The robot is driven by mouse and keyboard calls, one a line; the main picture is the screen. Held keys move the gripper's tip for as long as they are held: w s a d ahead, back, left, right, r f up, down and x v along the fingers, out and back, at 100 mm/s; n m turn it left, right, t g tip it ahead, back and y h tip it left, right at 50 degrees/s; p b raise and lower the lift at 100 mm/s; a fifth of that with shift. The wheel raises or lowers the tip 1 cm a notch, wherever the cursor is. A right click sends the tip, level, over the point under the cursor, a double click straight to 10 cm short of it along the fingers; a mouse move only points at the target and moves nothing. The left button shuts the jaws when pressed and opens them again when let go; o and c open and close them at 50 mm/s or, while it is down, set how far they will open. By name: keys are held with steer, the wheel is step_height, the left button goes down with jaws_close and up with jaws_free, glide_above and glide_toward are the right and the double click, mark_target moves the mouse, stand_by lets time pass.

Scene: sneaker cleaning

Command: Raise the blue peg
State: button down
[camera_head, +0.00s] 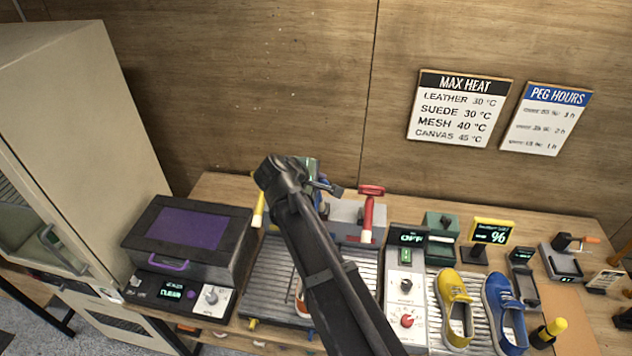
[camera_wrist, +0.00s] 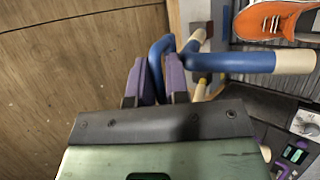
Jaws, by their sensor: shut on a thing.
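The blue peg (camera_wrist: 235,62) is a bent blue bar with cream ends in the wrist view. My gripper (camera_wrist: 155,80) has its purple fingers shut on the bent blue bar, with the cream-tipped arm of the peg reaching right. In the head view my gripper (camera_head: 321,182) is at the back of the rack, between a yellow peg (camera_head: 258,212) and a red peg (camera_head: 369,212). My arm hides most of the blue peg there. An orange sneaker (camera_wrist: 270,20) lies near the peg's tip in the wrist view; only a sliver shows in the head view.
A dark box with a purple lid (camera_head: 182,228) stands left of the ribbed rack (camera_head: 262,278). A control panel (camera_head: 405,290), a yellow shoe (camera_head: 455,305) and a blue shoe (camera_head: 503,305) are to the right. The wooden wall is close behind the bench.

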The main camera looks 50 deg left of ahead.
steer(key=c, duration=1.4)
jaws_free()
steer(key=shift+w+a+r, duration=0.2)
steer(key=shift+r, duration=0.05)
steer(key=shift+o, duration=1)
steer(key=shift+f, duration=0.15)
steer(key=shift+s+r, duration=0.2)
steer(key=shift+r, duration=0.05)
steer(key=s+d+r+p, duration=0.1)
steer(key=s+d, duration=0.1)
steer(key=s, duration=1.1)
steer(key=shift+s+d+r+p, duration=0.15)
steer(key=shift+s+d+p, duration=0.15)
steer(key=shift+d+p, duration=0.1)
